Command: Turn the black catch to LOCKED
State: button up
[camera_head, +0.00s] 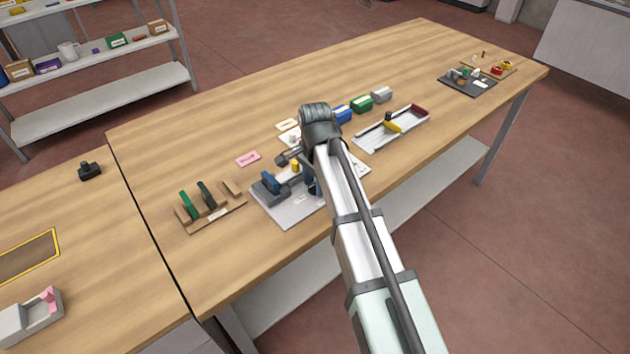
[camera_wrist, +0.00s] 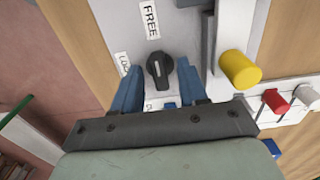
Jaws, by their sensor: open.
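The black catch (camera_wrist: 160,70) is a small knob on the grey plate of the glass edger (camera_wrist: 190,30) in the wrist view. Its grip runs roughly up and down in the picture, in line with the FREE label (camera_wrist: 150,18) above it. The LOCKED label (camera_wrist: 123,63) is to its left, partly covered by a finger. My gripper (camera_wrist: 158,80) is open, with one blue finger on each side of the catch; I cannot tell whether they touch it. In the head view the edger's grey base (camera_head: 290,212) shows, but my arm hides the catch.
A yellow knob (camera_wrist: 240,69) stands right of the gripper, near a red knob (camera_wrist: 275,100).

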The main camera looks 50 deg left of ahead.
jog(key=shift+c, duration=0.4)
grip_shut()
jog(key=shift+n, duration=0.4)
jog(key=n, duration=1.3)
jog(key=shift+n, duration=2)
